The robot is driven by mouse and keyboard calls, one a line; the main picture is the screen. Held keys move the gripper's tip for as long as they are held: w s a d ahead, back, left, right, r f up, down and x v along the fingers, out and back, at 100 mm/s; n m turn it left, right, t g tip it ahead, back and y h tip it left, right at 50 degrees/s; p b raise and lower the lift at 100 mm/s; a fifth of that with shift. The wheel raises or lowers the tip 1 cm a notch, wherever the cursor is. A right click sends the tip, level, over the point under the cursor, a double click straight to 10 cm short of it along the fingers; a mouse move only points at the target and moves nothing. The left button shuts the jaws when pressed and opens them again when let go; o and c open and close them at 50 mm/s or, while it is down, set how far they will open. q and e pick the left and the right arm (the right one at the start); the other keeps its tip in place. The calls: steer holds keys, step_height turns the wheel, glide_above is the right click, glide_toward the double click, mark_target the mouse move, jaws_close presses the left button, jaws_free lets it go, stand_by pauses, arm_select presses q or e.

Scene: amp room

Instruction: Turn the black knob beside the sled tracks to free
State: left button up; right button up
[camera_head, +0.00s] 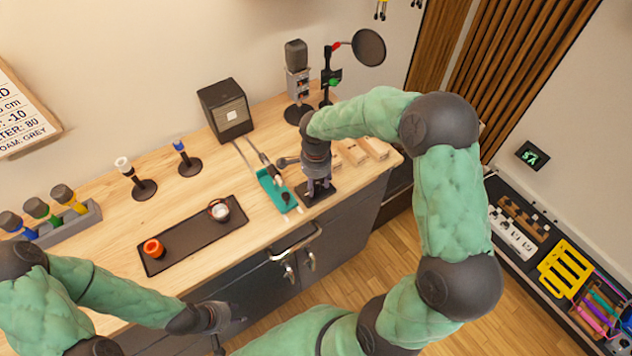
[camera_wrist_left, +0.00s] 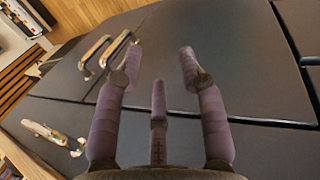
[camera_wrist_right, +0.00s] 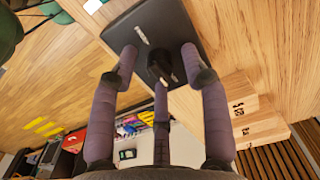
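A black knob (camera_wrist_right: 160,66) stands on a dark square plate (camera_wrist_right: 152,28) in the right wrist view. In the head view the plate (camera_head: 312,198) lies near the counter's front edge, beside the pale sled tracks (camera_head: 243,158) and the teal sled (camera_head: 270,186). My right gripper (camera_head: 318,186) is above the plate, pointing down. Its fingers (camera_wrist_right: 160,60) are spread around the knob; I cannot tell whether they touch it. A lettered mark on the plate is too small to read. My left gripper (camera_head: 226,330) is open and empty in front of the dark cabinet (camera_wrist_left: 225,75).
A black speaker-like box (camera_head: 226,110) stands behind the tracks, and a microphone (camera_head: 296,70) stands behind my right arm. Wooden blocks (camera_head: 362,150) lie right of the plate. A dark tray (camera_head: 185,245) with an orange roll (camera_head: 154,249) lies left of the sled.

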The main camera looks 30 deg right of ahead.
jaws_close()
